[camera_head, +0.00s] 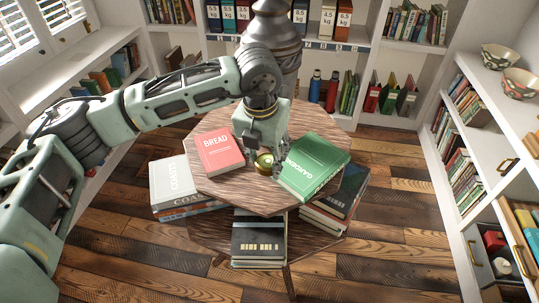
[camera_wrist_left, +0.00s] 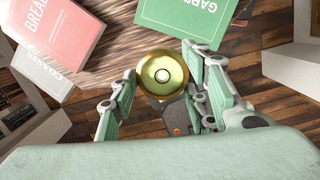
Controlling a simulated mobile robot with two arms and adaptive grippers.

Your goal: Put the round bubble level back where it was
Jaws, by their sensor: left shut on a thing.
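The round bubble level (camera_head: 264,163) is a small brass-rimmed disc with a yellow-green vial. It also shows in the left wrist view (camera_wrist_left: 162,74), face toward the camera. My left gripper (camera_head: 265,157) is shut on it, with a finger on either side. The gripper points down over the small wooden table (camera_head: 250,196), between a pink BREAD book (camera_head: 219,152) and a green GARDEN book (camera_head: 314,166). Whether the level touches the tabletop or is just above it, I cannot tell. My right gripper is not in view.
A lower tier of the table holds white COASTS books (camera_head: 172,184), a dark book stack (camera_head: 258,238) and more books (camera_head: 342,192) at right. Bookshelves line the walls. Two patterned bowls (camera_head: 500,58) sit on the right shelf. The plank floor (camera_head: 400,240) is clear.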

